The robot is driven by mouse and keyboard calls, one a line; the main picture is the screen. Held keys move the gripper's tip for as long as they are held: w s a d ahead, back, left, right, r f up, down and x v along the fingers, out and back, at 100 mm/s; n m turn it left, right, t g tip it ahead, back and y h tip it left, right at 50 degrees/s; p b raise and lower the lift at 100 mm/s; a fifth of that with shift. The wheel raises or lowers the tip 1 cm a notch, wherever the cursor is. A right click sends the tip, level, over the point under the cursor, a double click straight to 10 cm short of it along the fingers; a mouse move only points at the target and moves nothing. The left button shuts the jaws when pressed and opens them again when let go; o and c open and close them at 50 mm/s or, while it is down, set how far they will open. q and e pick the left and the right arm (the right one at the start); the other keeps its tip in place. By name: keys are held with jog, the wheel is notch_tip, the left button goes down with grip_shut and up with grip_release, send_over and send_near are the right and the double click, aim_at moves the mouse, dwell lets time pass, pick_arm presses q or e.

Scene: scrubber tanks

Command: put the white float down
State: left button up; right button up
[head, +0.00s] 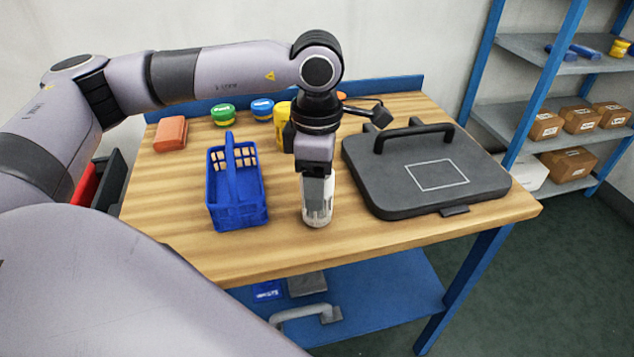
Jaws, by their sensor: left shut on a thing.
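My left gripper (317,192) points down over the wooden workbench, between the blue basket and the dark grey case. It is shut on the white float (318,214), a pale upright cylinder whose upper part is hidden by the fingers. The float's lower end is at or just above the bench top; I cannot tell if it touches. My right gripper is not in view.
The blue basket (237,207) stands left of the float, the dark grey case (424,174) right. Behind are an orange-red block (171,134), a green tub (223,115), a blue tub (262,109) and a yellow container (282,125). The bench's front strip (275,258) is clear.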

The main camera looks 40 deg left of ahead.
pick_arm(q)
jog(key=shift+f, duration=0.4)
jog(key=shift+f, duration=0.15)
jog(key=o, duration=1.3)
jog(key=shift+r, duration=0.45)
notch_tip(320, 180, up, 12)
jog(key=shift+f, duration=0.25)
